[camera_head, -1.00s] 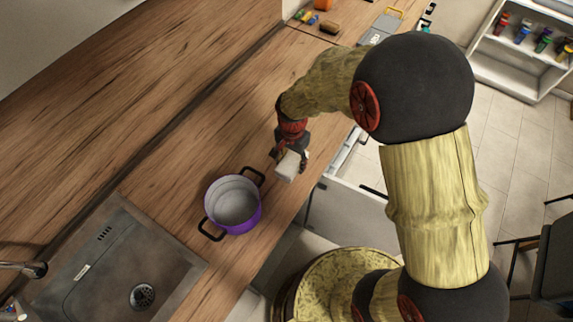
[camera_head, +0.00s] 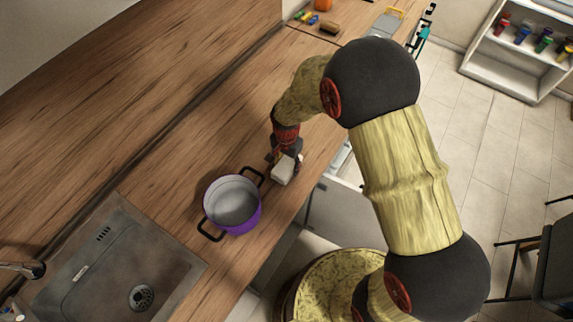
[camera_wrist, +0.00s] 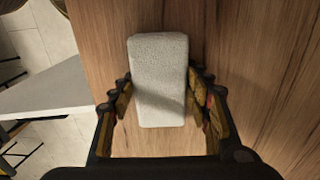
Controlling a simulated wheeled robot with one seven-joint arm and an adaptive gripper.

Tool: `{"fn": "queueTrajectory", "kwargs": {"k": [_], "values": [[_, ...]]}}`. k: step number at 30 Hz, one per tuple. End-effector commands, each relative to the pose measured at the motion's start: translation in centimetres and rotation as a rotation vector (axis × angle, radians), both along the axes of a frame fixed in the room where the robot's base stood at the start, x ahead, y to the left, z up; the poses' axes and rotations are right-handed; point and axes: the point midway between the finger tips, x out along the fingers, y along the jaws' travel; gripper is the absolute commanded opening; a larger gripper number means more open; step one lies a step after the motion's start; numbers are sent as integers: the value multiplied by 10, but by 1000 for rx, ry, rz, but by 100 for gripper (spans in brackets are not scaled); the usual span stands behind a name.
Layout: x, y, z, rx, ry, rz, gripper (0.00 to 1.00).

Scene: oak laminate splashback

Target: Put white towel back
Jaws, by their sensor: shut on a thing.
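The white towel (camera_wrist: 158,75) is a folded, rough-textured block. My gripper (camera_wrist: 160,100) is shut on it, with a finger on each side of its near half in the wrist view. In the head view the towel (camera_head: 284,172) hangs below my gripper (camera_head: 284,157), over the wooden counter and beside the purple pot. I cannot tell whether the towel touches the counter.
The purple pot (camera_head: 232,207) with black handles stands just left of my gripper. A sink (camera_head: 110,265) is at the lower left. An open drawer (camera_head: 340,212) sticks out below the counter's front edge.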

Motion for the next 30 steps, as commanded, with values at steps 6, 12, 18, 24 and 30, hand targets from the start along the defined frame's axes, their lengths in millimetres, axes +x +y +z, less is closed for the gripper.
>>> {"fn": "queueTrajectory", "kwargs": {"k": [6,12,18,24,30], "values": [[0,0,-1,0,0,0,58],[0,0,-1,0,0,0,66],[0,0,-1,0,0,0,66],[1,0,12,1,-3,0,66],[1,0,51,1,-5,0,66]]}}
